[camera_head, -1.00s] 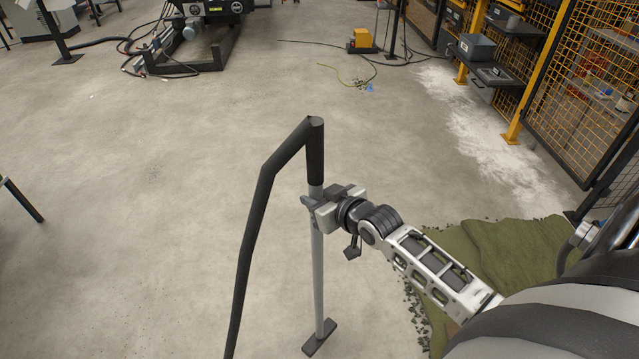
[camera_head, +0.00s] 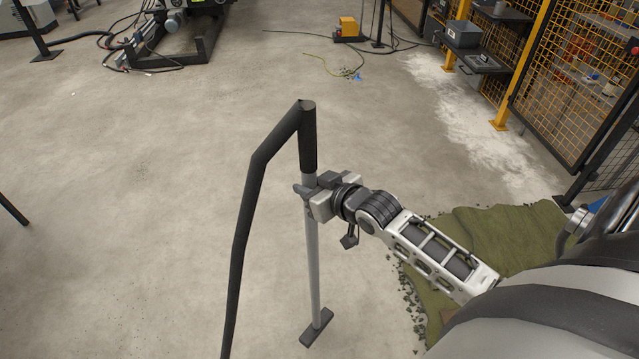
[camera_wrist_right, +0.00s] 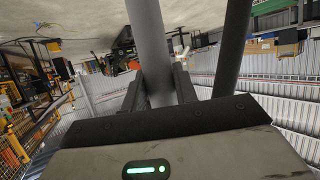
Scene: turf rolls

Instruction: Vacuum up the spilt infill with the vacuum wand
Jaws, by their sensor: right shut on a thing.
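The vacuum wand (camera_head: 313,262) stands nearly upright, a grey tube with a black grip and a black hose bending down to its left. Its dark flat nozzle (camera_head: 317,328) is low over the floor; I cannot tell whether it touches. My right gripper (camera_head: 312,197) is shut around the tube just below the black grip. The tube also shows between the fingers in the right wrist view (camera_wrist_right: 150,55). Dark green infill crumbs (camera_head: 410,290) lie along the left edge of the green turf (camera_head: 490,250), right of the nozzle. My left gripper is out of view.
Yellow-framed mesh fencing and shelves (camera_head: 540,70) line the right side. A black machine frame (camera_head: 165,45) with hoses is at the back left. Concrete floor is clear in the middle and left.

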